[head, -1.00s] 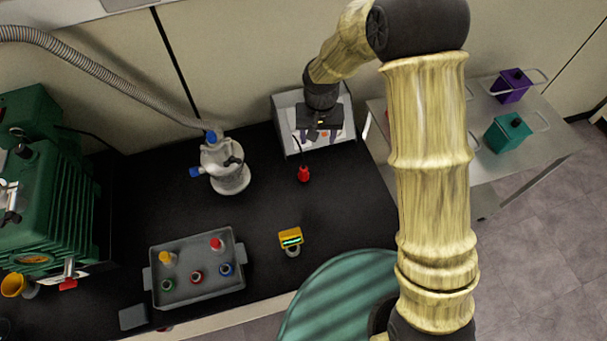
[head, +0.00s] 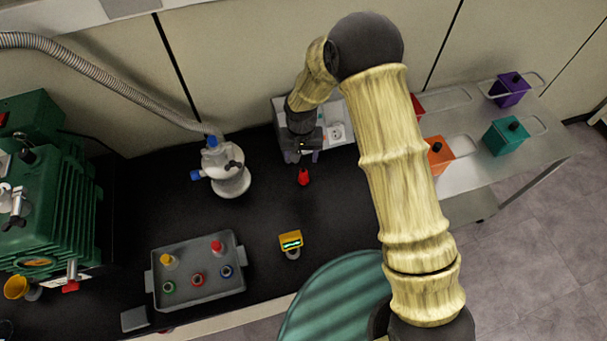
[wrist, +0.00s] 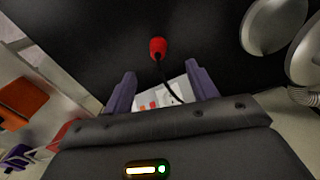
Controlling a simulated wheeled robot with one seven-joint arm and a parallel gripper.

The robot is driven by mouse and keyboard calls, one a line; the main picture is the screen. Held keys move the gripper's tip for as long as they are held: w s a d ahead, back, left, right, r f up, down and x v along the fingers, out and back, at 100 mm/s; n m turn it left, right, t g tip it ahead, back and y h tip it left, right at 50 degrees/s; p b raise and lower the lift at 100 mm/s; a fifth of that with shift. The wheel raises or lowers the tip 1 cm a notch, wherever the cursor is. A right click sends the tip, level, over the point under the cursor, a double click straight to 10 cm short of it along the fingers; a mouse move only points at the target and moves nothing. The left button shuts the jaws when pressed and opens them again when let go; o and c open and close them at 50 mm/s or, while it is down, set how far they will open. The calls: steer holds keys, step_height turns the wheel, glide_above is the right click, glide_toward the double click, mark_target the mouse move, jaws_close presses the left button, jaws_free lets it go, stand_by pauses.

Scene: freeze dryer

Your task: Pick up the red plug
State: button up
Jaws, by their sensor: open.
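The red plug (head: 304,177) lies on the black benchtop, in front of a white and grey box (head: 338,133). In the wrist view the red plug (wrist: 158,47) is ahead of my fingers, with a dark cord running from it back between them. My gripper (head: 301,156) is just behind the plug in the head view, above the bench. In the wrist view my gripper (wrist: 160,82) is open, its two purple fingers apart with no object held between them. The plug and the fingers appear apart. The box is partly hidden by my arm.
A white glass vessel (head: 228,178) with blue caps stands left of the plug. A grey tray (head: 205,287) with several small capped vials and a yellow device (head: 290,241) are nearer the front. Orange (head: 438,155) and teal (head: 505,134) containers stand on the right-hand metal table.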

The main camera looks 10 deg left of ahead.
mark_target(303, 171)
steer(key=shift+f+p, duration=1.1)
steer(key=shift+f, duration=2.45)
steer(key=shift+f, duration=0.1)
steer(key=shift+w+d+f+p, duration=0.1)
steer(key=shift+w+f+p, duration=0.1)
steer(key=shift+f+p, duration=0.45)
steer(key=shift+w+f+p, duration=0.15)
steer(key=shift+f+p, duration=0.3)
steer(key=shift+f, duration=0.5)
steer(key=shift+w+f+p, duration=0.1)
steer(key=shift+f+p, duration=0.3)
steer(key=shift+f, duration=0.5)
steer(key=c, duration=1.1)
